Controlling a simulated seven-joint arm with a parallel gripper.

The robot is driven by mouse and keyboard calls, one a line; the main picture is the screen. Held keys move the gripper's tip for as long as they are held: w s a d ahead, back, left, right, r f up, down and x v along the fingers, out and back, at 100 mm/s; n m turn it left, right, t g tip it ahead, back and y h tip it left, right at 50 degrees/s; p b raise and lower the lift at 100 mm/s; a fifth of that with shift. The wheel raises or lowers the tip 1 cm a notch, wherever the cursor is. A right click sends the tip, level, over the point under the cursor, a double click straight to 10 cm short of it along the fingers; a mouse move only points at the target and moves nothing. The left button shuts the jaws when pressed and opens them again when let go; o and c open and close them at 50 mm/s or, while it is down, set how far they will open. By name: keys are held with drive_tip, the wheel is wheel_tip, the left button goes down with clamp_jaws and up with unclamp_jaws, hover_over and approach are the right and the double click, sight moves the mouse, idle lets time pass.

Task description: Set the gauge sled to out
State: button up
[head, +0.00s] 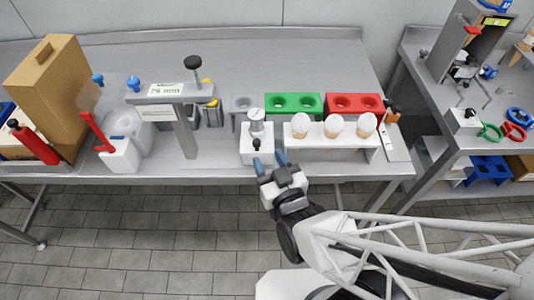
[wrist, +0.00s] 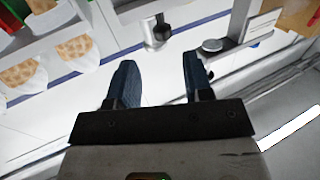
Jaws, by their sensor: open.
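What looks like the gauge sled is a white block (head: 257,157) at the front of the bench, with a pale round gauge (head: 256,126) standing on it. A small dark knob (head: 256,143) is on its front side. My gripper (head: 270,161) is at the block's near edge, with its two blue fingers apart and nothing between them. In the wrist view, my open gripper (wrist: 160,72) points toward a dark knob (wrist: 162,29) on a short stem, just beyond the fingertips and roughly in line with the gap. I cannot tell whether a finger touches the block.
A white rack (head: 304,152) with several cones stands right of the block. Green (head: 293,94) and red (head: 354,94) holders are behind. A grey post (head: 186,140) with a labelled head stands left. The bench's front edge runs just below my fingers.

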drive_tip(key=shift+s+d, duration=0.2)
drive_tip(key=shift+s, duration=0.2)
drive_tip(key=shift+s, duration=0.1)
idle(0.7)
drive_tip(key=w+d+r+m+g+h, duration=0.2)
drive_tip(key=w+d+r+g+h, duration=0.25)
drive_tip(key=d+r+g, duration=0.2)
drive_tip(key=s+d+r+m+g+h, duration=0.2)
drive_tip(key=s+d+r+g, duration=0.4)
drive_tip(key=d+r, duration=0.3)
drive_tip(key=shift+d+m+g, duration=0.3)
drive_tip(key=shift+d+g, duration=0.45)
